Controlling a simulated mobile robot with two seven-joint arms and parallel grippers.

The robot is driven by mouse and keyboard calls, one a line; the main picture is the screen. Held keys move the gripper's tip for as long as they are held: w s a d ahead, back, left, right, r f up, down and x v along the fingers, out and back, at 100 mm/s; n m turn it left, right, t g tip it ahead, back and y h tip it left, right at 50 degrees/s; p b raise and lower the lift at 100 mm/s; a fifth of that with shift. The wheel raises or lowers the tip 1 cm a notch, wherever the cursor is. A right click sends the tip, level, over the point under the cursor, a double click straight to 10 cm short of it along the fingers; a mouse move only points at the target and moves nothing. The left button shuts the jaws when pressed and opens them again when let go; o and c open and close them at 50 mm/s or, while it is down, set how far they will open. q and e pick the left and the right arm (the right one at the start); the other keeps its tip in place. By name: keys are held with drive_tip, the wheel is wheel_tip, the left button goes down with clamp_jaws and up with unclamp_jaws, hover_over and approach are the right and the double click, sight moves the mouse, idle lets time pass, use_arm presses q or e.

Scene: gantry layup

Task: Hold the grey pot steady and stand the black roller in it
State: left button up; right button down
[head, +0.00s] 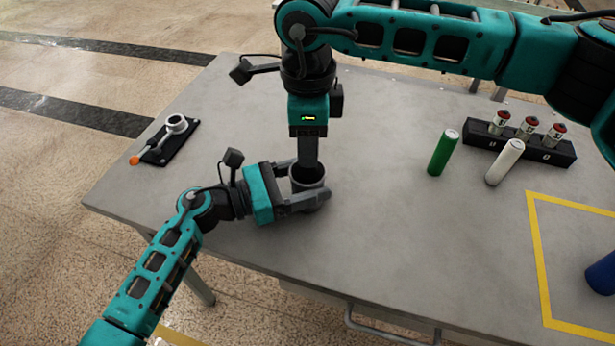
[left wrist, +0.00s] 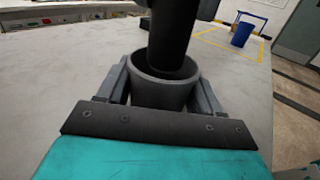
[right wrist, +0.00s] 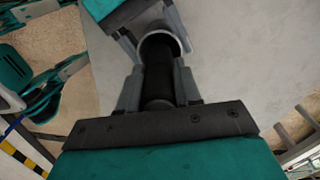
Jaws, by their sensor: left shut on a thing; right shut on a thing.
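The grey pot (head: 322,184) stands upright near the table's front left edge. My left gripper (head: 308,188) is shut on it, one finger on each side; the left wrist view shows the pot (left wrist: 165,92) between these fingers. My right gripper (head: 309,165) points straight down over the pot, shut on the black roller (right wrist: 158,72). In the left wrist view the roller (left wrist: 172,35) is upright, its lower end inside the pot's mouth. The pot wall hides the roller's bottom, so I cannot tell whether it touches the floor of the pot.
A green cylinder (head: 443,153) and a white cylinder (head: 505,163) stand at the right, before a black rack (head: 478,137) of red-capped bottles. A black mat (head: 180,143) with a grey ring and an orange-tipped tool lies left. A blue cup (head: 602,275) is far right, by yellow tape (head: 541,262).

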drive_tip(key=c, duration=0.7)
unclamp_jaws()
drive_tip(key=shift+r, duration=0.15)
wheel_tip(320, 180, up, 12)
drive_tip(key=shift+f, duration=0.1)
use_arm(q)
drive_tip(key=o, duration=1.1)
drive_tip(key=shift+a, duration=0.1)
